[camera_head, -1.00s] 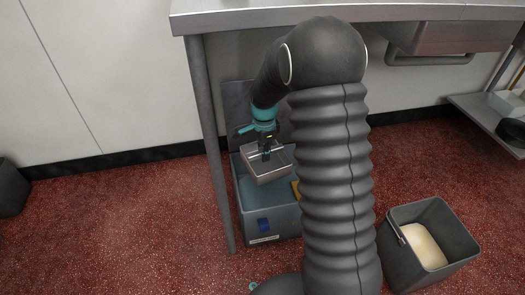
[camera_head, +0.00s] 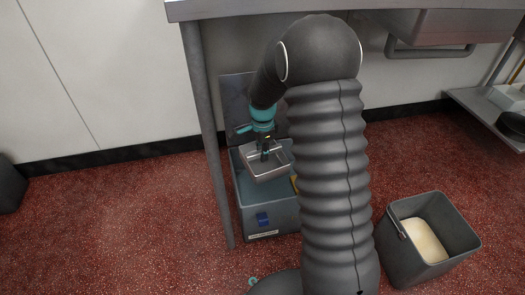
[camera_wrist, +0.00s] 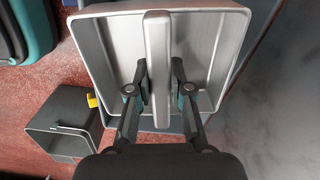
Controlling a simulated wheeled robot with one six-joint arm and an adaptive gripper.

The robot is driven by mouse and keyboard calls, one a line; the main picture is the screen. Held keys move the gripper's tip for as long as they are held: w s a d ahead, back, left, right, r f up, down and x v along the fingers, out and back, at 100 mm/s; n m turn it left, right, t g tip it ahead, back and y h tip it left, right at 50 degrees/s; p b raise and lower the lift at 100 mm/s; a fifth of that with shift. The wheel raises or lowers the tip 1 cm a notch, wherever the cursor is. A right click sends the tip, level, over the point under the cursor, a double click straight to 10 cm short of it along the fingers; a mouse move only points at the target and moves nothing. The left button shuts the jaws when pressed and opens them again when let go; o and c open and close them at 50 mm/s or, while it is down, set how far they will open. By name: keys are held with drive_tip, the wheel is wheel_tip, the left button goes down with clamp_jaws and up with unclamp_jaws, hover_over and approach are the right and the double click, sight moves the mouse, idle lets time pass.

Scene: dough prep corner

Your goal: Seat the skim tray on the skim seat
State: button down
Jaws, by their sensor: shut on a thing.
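The skim tray is a shallow square metal tray (camera_head: 268,174) with a raised bar across its middle. My gripper (camera_head: 264,154) is shut on that bar. In the wrist view, the fingers of my gripper (camera_wrist: 159,72) pinch the bar from both sides, and the tray (camera_wrist: 207,42) fills the middle of the picture. In the head view the tray appears over the back part of a grey open-topped box (camera_head: 280,216) under the table. I cannot tell whether the tray touches the box. No skim seat can be made out; the tray and arm cover part of the box.
A metal table (camera_head: 240,10) stands overhead, its leg (camera_head: 206,130) just left of the box. A grey bucket (camera_head: 405,255) with pale contents stands at right. Red floor at left is clear.

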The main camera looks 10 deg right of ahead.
sight(263, 164)
drive_tip(key=shift+f+b, duration=2.25)
drive_tip(key=shift+f, duration=6.65)
drive_tip(key=shift+f, duration=0.6)
drive_tip(key=c, duration=1)
unclamp_jaws()
wheel_tip(263, 164, up, 12)
drive_tip(key=shift+n, duration=0.3)
